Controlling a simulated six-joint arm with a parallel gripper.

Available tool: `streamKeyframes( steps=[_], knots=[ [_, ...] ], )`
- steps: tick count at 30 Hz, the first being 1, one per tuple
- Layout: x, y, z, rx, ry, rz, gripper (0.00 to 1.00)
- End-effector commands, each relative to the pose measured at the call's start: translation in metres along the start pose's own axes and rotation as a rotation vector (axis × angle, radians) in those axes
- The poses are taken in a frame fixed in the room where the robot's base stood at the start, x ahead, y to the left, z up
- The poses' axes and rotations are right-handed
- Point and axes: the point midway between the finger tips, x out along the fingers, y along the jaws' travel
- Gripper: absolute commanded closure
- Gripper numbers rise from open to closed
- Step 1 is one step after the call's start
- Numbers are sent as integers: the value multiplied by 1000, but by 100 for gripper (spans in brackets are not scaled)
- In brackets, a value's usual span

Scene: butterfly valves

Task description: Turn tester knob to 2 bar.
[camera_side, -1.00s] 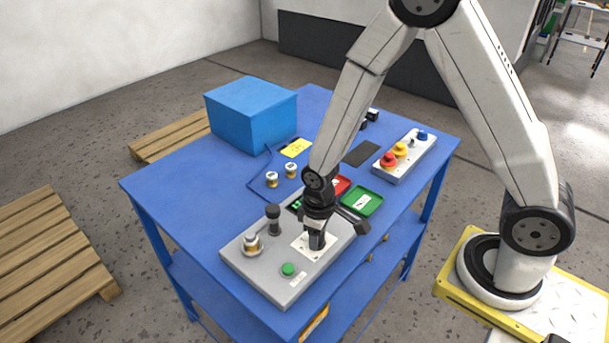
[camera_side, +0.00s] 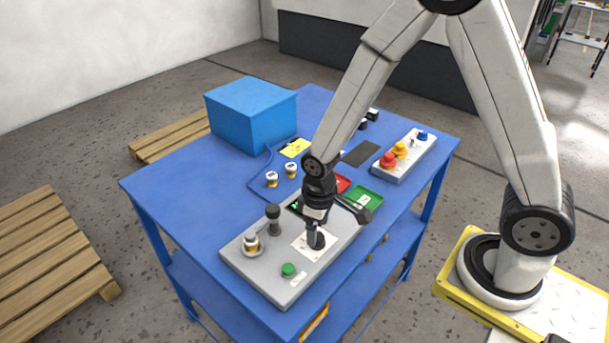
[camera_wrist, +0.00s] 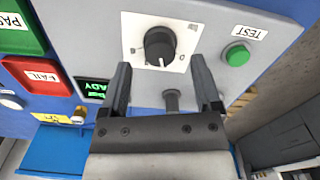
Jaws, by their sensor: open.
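The tester (camera_side: 258,272) is a grey box on the front of the blue table. Its black round knob (camera_side: 316,241) sits on a white dial plate (camera_side: 300,247). In the wrist view the knob (camera_wrist: 159,44) shows a white pointer line aimed at the picture's bottom; the small dial marks are hard to read. My gripper (camera_wrist: 160,65) is open and empty, its two fingers apart with the knob beyond and between their tips. In the side view my gripper (camera_side: 315,217) is just above the knob, clear of it.
A green button (camera_side: 288,270) labelled TEST is beside the dial. A valve (camera_side: 252,243) sits on the tester near a black-topped post (camera_side: 273,218). Red (camera_side: 342,184) and green (camera_side: 363,199) trays, two valves (camera_side: 281,174), a button box (camera_side: 405,155) and a blue box (camera_side: 250,115) stand behind.

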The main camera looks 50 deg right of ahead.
Motion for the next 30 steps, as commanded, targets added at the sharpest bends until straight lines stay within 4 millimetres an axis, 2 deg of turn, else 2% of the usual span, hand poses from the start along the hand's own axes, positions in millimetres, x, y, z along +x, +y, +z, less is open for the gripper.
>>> streamKeyframes(
  steps=[12,18,30],
  knots=[
    [-42,0,-1,0,3,0,19],
    [-49,0,0,0,1,0,19],
    [-50,1,0,3,3,0,19]
  ],
)
